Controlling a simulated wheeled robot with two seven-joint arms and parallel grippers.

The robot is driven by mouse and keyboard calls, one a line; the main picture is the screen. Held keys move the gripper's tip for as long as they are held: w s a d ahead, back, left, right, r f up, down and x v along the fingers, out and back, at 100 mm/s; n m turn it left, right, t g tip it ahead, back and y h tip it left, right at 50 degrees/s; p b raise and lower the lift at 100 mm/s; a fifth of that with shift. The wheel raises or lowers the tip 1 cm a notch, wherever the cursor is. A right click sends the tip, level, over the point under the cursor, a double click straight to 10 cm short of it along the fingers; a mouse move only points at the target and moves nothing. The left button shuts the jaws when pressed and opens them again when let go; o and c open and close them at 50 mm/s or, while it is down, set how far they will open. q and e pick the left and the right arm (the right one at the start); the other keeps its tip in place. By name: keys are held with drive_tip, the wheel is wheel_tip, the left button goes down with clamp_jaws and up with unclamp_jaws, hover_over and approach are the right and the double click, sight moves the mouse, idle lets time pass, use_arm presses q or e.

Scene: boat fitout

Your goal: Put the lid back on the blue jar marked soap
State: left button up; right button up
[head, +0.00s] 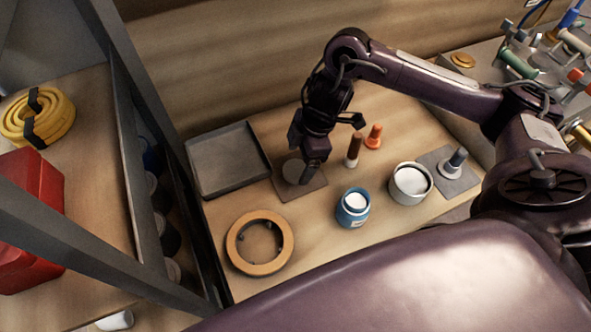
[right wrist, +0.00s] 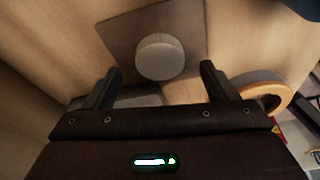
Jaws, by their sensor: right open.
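A pale grey round lid (head: 294,170) lies on a dark brown square mat (head: 290,193). In the right wrist view the lid (right wrist: 160,56) sits ahead of and between the two spread fingers, with nothing gripped. My right gripper (head: 308,170) is open, pointing down over the mat, and partly hides the lid. The blue jar (head: 352,217) stands upright on the bench, right of and nearer than the mat. Its top shows a white round surface inside a blue rim, and a small label shows on its side, too small to read. My left gripper is not in view.
A grey tray (head: 228,187) lies left of the mat. An orange-tan ring (head: 232,243) lies in front. A white-grey pot (head: 408,197) stands right of the jar. Brown (head: 353,152) and orange (head: 374,137) handled pieces stand behind. Bare bench separates the mat and jar.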

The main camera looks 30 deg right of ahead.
sight(297, 168)
drive_tip(key=x, duration=0.2)
drive_tip(key=shift+a+f, duration=0.1)
drive_tip(key=shift+f, duration=0.3)
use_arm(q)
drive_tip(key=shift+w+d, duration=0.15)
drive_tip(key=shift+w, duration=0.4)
use_arm(e)
drive_tip(key=c, duration=1.1)
drive_tip(key=shift+o, duration=0.2)
drive_tip(key=shift+r, duration=0.1)
drive_tip(key=shift+r, duration=0.35)
wheel_tip(297, 168, up, 5)
drive_tip(key=shift+w+r+p, duration=0.1)
drive_tip(key=shift+w+p, duration=0.05)
drive_tip(key=shift+p, duration=1.1)
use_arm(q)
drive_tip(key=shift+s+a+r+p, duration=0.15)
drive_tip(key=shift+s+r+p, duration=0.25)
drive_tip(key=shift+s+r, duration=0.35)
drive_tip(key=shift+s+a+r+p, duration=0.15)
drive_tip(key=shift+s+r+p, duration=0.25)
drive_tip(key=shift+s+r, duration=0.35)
use_arm(e)
drive_tip(key=shift+r, duration=2)
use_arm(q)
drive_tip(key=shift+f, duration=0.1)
